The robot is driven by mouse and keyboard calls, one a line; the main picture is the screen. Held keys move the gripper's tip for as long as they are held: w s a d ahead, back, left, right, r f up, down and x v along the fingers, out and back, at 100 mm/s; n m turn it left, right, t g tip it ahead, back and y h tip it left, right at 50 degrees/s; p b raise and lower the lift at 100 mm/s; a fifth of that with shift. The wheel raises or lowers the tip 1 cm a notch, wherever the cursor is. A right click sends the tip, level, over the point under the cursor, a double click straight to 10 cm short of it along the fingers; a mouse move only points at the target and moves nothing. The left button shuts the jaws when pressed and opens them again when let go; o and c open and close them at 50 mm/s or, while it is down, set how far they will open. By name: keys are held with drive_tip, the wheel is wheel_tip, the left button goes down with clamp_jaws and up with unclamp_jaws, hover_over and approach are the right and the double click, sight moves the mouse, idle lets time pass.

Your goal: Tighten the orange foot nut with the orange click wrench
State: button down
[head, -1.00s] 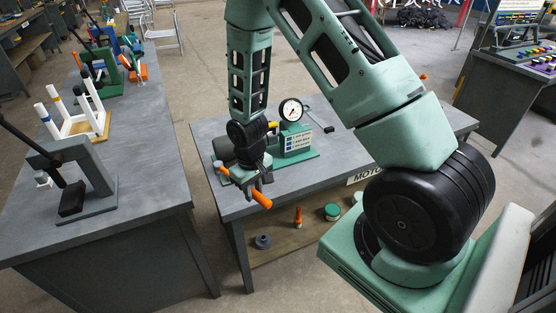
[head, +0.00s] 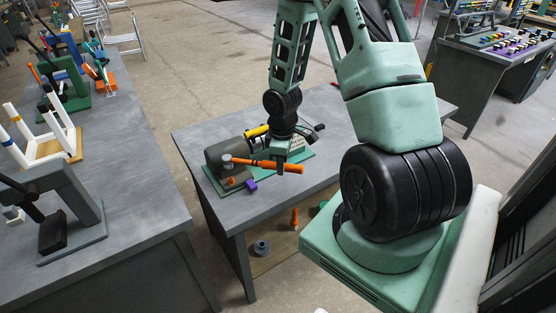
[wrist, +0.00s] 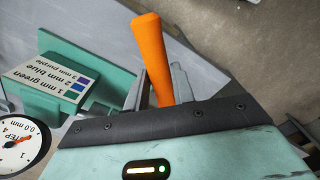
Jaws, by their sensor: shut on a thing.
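My gripper (head: 281,166) is shut on the orange click wrench (head: 257,163), holding it roughly level above the grey table's front part. In the wrist view the orange handle (wrist: 150,55) rises between the fingers, which are partly hidden by the gripper body. A small orange piece (head: 231,181) lies just below the wrench head, by a dark green block. I cannot tell whether it is the foot nut or whether the head touches it.
A purple piece (head: 251,186) and a yellow-handled tool (head: 256,131) are close by. The wrist view shows a dial gauge (wrist: 20,145) and a colour card (wrist: 52,78). The left bench (head: 120,190) holds a white chair frame (head: 40,140) and a press (head: 60,215). The table's left part is clear.

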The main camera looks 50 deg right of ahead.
idle(0.3)
drive_tip(key=shift+f+b, duration=1.45)
drive_tip(key=shift+f, duration=0.75)
drive_tip(key=shift+f, duration=0.25)
drive_tip(key=shift+f+b, duration=0.45)
drive_tip(key=shift+f, duration=0.4)
